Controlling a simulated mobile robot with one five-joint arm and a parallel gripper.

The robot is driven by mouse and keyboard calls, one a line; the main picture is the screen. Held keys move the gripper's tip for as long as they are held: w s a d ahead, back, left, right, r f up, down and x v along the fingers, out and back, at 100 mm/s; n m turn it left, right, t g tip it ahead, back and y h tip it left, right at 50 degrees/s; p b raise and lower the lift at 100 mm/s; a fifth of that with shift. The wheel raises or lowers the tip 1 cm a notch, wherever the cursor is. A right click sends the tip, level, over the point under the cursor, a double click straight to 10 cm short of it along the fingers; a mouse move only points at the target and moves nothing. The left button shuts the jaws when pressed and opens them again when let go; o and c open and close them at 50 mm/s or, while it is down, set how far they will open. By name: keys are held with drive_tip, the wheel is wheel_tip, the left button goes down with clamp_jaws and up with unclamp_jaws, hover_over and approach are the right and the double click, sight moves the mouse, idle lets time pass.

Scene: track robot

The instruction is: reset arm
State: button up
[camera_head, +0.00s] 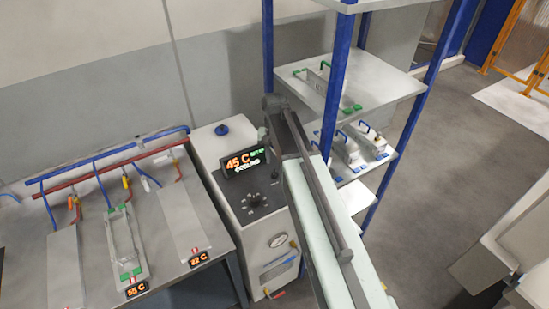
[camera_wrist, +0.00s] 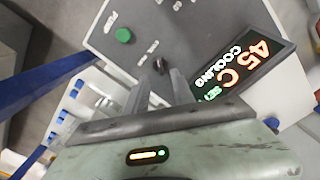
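My gripper (camera_wrist: 161,78) shows in the wrist view with its two grey fingers apart. A small dark knob on the panel of the grey cabinet lies just beyond and between the fingertips; I cannot tell whether they touch it. My arm (camera_head: 325,215) reaches from the bottom of the head view towards the cabinet (camera_head: 232,165). It hides the gripper there. The cabinet's display (camera_head: 246,162) reads 45 C and COOLING, and it also shows close to the right of the gripper in the wrist view (camera_wrist: 240,68).
A table (camera_head: 195,280) with plates, red and blue pipes and small temperature displays stands left of the cabinet. A blue-posted shelf rack (camera_head: 385,85) with trays holding parts stands close to the right. Grey floor (camera_head: 450,140) is open farther right.

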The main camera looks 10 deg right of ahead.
drive_tip(key=shift+r, duration=0.7)
drive_tip(key=shift+f, duration=0.15)
drive_tip(key=shift+f, duration=0.25)
drive_tip(key=s+f+b, duration=0.3)
drive_tip(key=shift+s+a+f+b, duration=0.1)
drive_tip(key=shift+s+f+b, duration=0.05)
drive_tip(key=shift+b, duration=0.15)
drive_tip(key=s+n, duration=0.1)
drive_tip(key=s, duration=0.2)
drive_tip(key=s+f+b, duration=0.1)
drive_tip(key=s, duration=0.3)
drive_tip(key=s+f+n+b, duration=0.1)
drive_tip(key=s, duration=0.3)
drive_tip(key=shift+s+n, duration=0.15)
drive_tip(key=shift+n, duration=0.15)
drive_tip(key=shift+s+n, duration=0.2)
drive_tip(key=shift+n, duration=0.2)
drive_tip(key=shift+w, duration=0.2)
